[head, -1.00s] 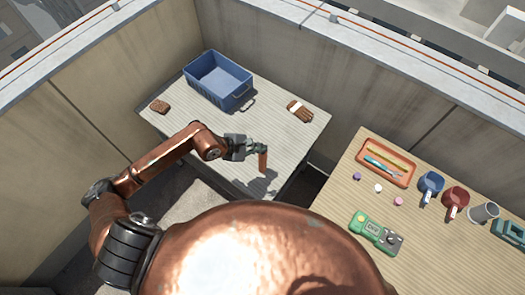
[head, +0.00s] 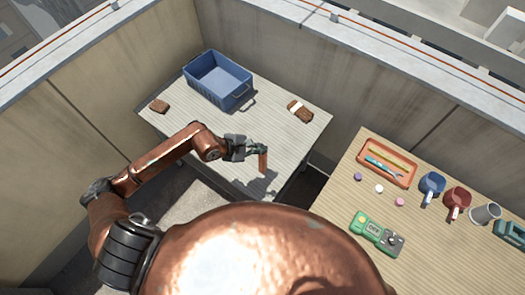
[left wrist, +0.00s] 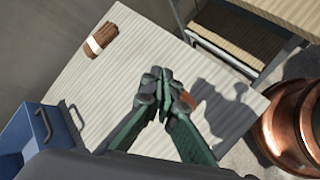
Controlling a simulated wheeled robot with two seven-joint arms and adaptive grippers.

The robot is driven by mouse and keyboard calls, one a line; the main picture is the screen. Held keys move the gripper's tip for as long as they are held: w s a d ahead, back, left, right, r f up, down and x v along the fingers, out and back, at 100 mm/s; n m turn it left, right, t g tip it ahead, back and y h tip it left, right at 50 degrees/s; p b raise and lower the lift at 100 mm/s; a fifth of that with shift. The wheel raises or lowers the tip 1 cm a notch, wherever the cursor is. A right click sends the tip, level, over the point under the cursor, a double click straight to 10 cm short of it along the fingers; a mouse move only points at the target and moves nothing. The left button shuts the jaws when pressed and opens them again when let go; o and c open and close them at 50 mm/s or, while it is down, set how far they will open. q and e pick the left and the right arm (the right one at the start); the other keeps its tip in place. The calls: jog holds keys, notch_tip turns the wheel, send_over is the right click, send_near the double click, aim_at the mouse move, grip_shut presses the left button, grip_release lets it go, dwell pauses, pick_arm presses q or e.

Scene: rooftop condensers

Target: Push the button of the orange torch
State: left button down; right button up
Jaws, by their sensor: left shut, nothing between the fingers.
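The orange torch (head: 263,162) looks like a small orange-brown upright piece near the front right edge of the left table. My left gripper (head: 263,149) is shut and empty, with its fingertips right at the torch's upper end. In the left wrist view the shut green-grey fingers (left wrist: 165,82) cover most of the torch, and a bit of brown (left wrist: 191,101) shows beside them. I cannot tell whether the fingertips touch it. The button is hidden or too small to make out. My right gripper is not in view.
On the left table (head: 265,128) are a blue crate (head: 219,98), a brown block (head: 159,106) and a brown bundle with a white band (head: 300,111). The right table (head: 330,205) bears an orange tray (head: 362,170), mugs and a green device (head: 368,229). A gap separates the tables.

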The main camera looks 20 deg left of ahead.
pick_arm(q)
jog(key=shift+r, duration=0.25)
jog(key=shift+r+p, duration=1.5)
jog(key=shift+r, duration=1.5)
